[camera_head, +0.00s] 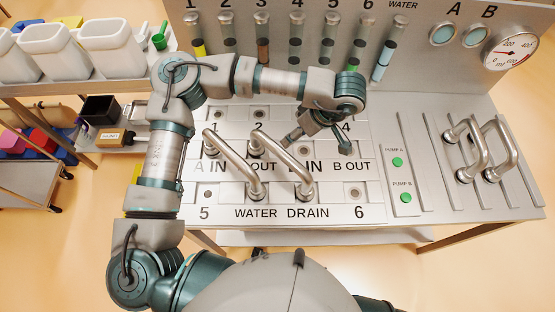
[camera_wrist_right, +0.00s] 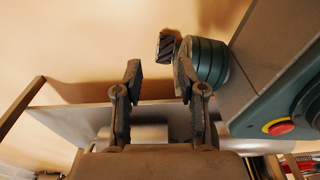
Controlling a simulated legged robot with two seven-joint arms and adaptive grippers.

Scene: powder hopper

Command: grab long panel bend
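Two curved metal pipe bends stand on the labelled panel (camera_head: 335,212). The left bend (camera_head: 233,162) runs from the A IN side down to the WATER row. The second bend (camera_head: 282,162) runs from near A OUT down toward DRAIN. Two more bends, one left (camera_head: 477,152) and one right (camera_head: 509,150), stand on the ribbed right section. My left gripper (camera_head: 318,141) is open above the panel, right of the second bend's upper end, with its fingers apart and nothing visible between them. My right gripper (camera_wrist_right: 158,82) is open and empty in the wrist view, away from the bends.
Several labelled tubes (camera_head: 263,42) line the back wall, with a round gauge (camera_head: 511,51) at right. Green pump buttons (camera_head: 397,162) lie between the panel and the right bends. White containers (camera_head: 112,42) stand on a left shelf.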

